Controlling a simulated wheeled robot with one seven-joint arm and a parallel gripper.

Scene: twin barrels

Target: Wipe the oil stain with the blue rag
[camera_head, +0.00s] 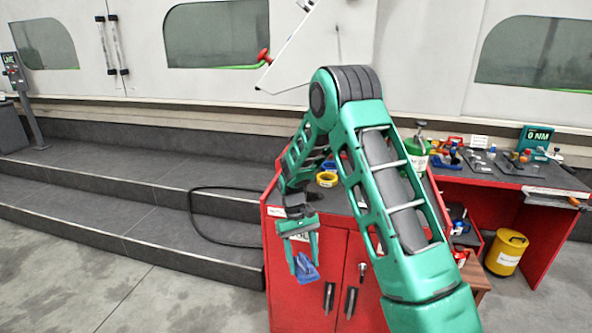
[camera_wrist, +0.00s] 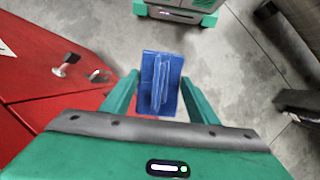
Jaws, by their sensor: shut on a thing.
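My gripper (camera_head: 306,262) is shut on the blue rag (camera_head: 307,272) and holds it in the air in front of the red cabinet. In the wrist view the rag (camera_wrist: 160,83) is a folded blue piece with a raised ridge, between the two green fingers of my gripper (camera_wrist: 160,92). Bare floor shows beyond the rag in the wrist view. No oil stain can be made out in either view.
The red cabinet (camera_head: 283,262) stands close behind my gripper. A yellow bin (camera_head: 507,252) is under the red workbench (camera_head: 465,172), whose top holds several tools. Grey steps (camera_head: 120,205) run along the left. The concrete floor (camera_head: 60,280) at the front left is clear.

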